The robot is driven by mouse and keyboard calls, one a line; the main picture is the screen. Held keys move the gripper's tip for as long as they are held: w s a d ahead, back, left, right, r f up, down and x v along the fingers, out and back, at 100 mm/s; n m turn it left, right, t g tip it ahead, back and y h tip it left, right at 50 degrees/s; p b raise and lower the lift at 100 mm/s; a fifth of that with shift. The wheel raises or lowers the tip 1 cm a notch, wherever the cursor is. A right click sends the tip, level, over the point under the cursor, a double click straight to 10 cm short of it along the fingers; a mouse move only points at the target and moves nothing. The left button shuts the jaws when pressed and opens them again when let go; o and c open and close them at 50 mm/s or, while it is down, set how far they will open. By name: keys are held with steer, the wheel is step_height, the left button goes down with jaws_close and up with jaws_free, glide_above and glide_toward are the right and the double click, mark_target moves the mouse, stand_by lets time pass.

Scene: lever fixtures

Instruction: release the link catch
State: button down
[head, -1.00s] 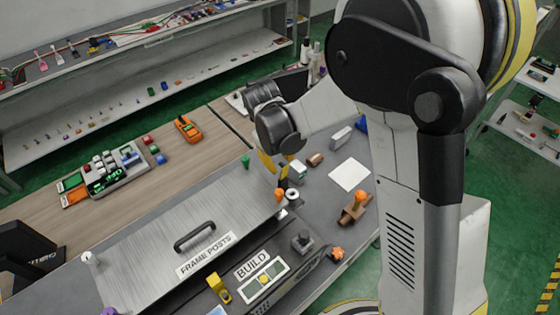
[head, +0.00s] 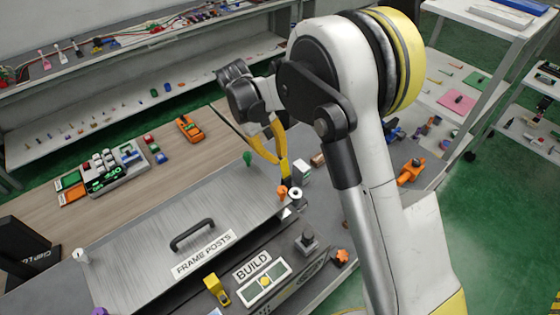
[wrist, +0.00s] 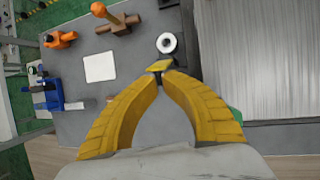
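No part is labelled as the link catch, and I cannot tell which fixture it is. My gripper (head: 285,180) points down over the grey bench, its yellow fingers drawn together at the tips. In the wrist view my gripper (wrist: 160,68) shows no object clearly held between the fingertips. A white ring with a dark centre (wrist: 167,43) lies just beyond the tips; in the head view it (head: 295,193) is beside them. An orange-knobbed lever on a brown base (wrist: 118,20) stands farther off; my arm mostly hides it in the head view. An orange knob (head: 282,191) is close to the fingertips.
A metal panel with a black handle (head: 192,236) is left of my gripper. A green knob (head: 247,158) stands at its far edge. A white sheet (wrist: 100,67), a blue fixture (wrist: 50,95) and an orange fixture (wrist: 60,39) sit on the bench.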

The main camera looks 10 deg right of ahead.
steer(key=c, duration=1.5)
jaws_free()
steer(key=shift+o, duration=0.2)
steer(key=v, duration=1.2)
steer(key=shift+d, duration=0.1)
